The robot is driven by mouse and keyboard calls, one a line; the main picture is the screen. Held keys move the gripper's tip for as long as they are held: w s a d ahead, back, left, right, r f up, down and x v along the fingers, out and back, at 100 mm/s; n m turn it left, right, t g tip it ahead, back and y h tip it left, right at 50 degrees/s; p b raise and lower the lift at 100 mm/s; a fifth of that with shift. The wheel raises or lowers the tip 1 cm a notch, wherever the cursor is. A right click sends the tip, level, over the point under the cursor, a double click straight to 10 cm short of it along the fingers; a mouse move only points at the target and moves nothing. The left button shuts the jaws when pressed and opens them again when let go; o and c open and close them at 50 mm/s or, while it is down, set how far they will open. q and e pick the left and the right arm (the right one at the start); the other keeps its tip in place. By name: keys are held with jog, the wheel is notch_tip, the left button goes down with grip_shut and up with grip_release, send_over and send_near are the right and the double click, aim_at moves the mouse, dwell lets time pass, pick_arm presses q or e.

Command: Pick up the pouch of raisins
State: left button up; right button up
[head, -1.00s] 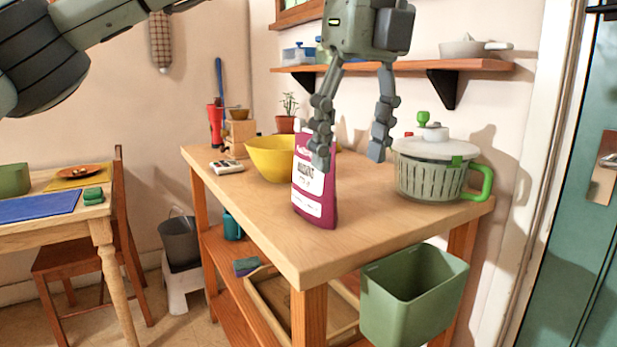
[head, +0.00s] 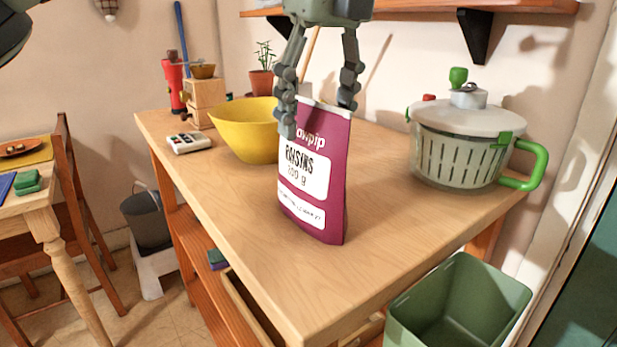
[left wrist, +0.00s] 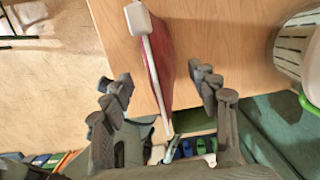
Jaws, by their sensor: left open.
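The pouch of raisins (head: 318,172) is purple with a white label and stands upright on the wooden worktop (head: 400,240) near its front edge. My left gripper (head: 318,118) is open and points down at the pouch's top, one finger in front of its left edge and the other by its top right. In the left wrist view the pouch (left wrist: 158,62) shows from above as a narrow strip, and the open fingers (left wrist: 160,88) lie on either side of it with gaps. My right gripper is not in view.
A yellow bowl (head: 243,128) stands just behind and left of the pouch. A salad spinner (head: 460,150) with a green handle stands to the right. A green bin (head: 455,305) hangs at the front right.

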aim_at(310, 144)
pick_arm(q)
jog(key=f, duration=0.2)
jog(key=a+f, duration=0.1)
jog(key=f, duration=0.1)
jog(key=shift+w, duration=0.3)
jog(key=shift+w+f, duration=0.1)
jog(key=shift+f, duration=0.25)
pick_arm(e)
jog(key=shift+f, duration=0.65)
pick_arm(q)
jog(key=shift+c, duration=1.1)
grip_shut()
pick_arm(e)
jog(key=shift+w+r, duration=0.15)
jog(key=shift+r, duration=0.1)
